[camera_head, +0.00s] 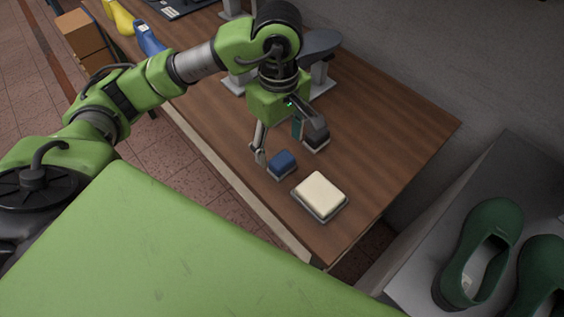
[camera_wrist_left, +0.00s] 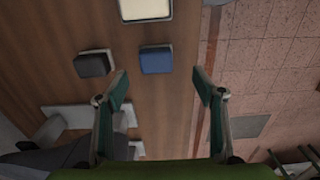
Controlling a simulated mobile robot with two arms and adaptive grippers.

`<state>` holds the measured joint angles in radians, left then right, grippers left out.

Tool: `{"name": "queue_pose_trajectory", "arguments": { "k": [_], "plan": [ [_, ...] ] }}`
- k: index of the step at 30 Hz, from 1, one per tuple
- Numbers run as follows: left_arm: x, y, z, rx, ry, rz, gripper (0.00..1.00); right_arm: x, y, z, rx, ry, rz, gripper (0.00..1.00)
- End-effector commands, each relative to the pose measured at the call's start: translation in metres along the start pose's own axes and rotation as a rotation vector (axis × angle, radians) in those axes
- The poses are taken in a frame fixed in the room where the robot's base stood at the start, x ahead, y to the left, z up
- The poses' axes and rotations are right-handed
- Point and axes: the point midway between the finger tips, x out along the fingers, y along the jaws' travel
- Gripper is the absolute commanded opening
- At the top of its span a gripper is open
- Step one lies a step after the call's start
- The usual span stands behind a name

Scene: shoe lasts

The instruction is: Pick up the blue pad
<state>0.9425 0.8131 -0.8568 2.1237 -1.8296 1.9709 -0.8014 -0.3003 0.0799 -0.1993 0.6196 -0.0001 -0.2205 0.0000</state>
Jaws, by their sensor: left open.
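The blue pad (camera_head: 282,162) is a small block on a thin light base, lying on the brown wooden table. In the left wrist view the blue pad (camera_wrist_left: 156,60) lies beyond the fingertips, a little left of the middle of the gap between them. My left gripper (camera_head: 279,148) is open and empty, with its fingers apart and pointing down by the pad. It also shows open in the left wrist view (camera_wrist_left: 160,88). The pad appears apart from both fingers. My right gripper is in neither view.
A larger cream pad (camera_head: 320,194) and a dark grey pad (camera_head: 317,138) lie close to the blue one. Grey stands (camera_head: 322,80) rise behind my gripper. Green shoes (camera_head: 482,250) sit on a grey surface at right. The table's right end (camera_head: 415,130) is bare.

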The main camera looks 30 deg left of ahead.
Motion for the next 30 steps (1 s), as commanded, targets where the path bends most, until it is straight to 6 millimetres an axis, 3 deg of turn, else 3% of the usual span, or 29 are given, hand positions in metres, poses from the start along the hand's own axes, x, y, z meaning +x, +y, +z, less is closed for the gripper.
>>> {"name": "queue_pose_trajectory", "arguments": {
  "k": [10,18,27,30],
  "plan": [
    [0.031,0.002,0.000,-0.002,-0.002,-0.004,0.62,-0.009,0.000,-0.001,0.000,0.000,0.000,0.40],
    [0.069,0.006,0.000,-0.002,-0.002,-0.002,0.62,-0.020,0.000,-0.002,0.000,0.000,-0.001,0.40],
    [0.075,0.007,0.000,0.000,-0.001,0.001,0.62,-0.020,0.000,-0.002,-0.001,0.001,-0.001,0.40],
    [0.074,0.007,0.000,0.000,-0.001,0.000,0.37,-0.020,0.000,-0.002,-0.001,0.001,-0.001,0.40]
  ]
}}
